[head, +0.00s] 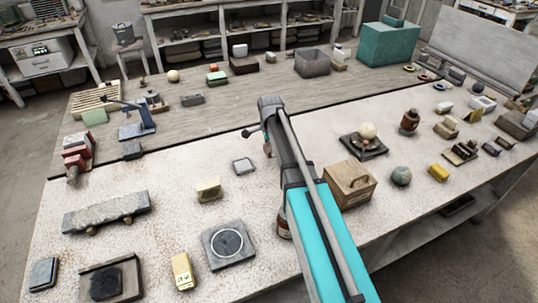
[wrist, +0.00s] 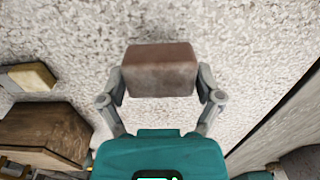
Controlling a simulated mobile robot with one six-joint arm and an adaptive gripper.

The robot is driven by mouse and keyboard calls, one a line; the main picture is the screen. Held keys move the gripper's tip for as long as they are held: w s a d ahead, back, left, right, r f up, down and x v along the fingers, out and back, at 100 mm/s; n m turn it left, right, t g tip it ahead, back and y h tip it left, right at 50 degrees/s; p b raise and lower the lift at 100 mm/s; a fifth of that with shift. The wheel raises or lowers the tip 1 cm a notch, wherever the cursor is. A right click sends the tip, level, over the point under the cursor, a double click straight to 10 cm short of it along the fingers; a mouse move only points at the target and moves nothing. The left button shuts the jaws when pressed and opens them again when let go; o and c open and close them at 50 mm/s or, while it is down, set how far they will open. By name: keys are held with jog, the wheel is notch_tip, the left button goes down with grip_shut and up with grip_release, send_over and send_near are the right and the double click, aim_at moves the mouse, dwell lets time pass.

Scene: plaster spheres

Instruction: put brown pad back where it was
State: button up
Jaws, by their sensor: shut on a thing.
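The speckled pale table surface shows behind and around the pad. I cannot tell how high the pad is above it. In the head view my arm reaches over the middle of the table and hides the pad and most of the gripper.
In the head view, a wooden box (head: 347,186) stands right of my arm, with a dark stand bearing a pale ball (head: 367,131) behind it.

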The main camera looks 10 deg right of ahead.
aim_at(269, 154)
jog(key=shift+w+f+b, duration=0.5)
jog(key=shift+f+b, duration=0.15)
jog(key=shift+f, duration=0.1)
jog(key=shift+s+f+b, duration=0.1)
jog(key=shift+f+b, duration=1.2)
jog(key=shift+b, duration=0.05)
jog(key=shift+f, duration=0.15)
jog(key=o, duration=1)
notch_tip(269, 154, up, 12)
jog(key=p, duration=1.2)
jog(key=shift+r, duration=0.2)
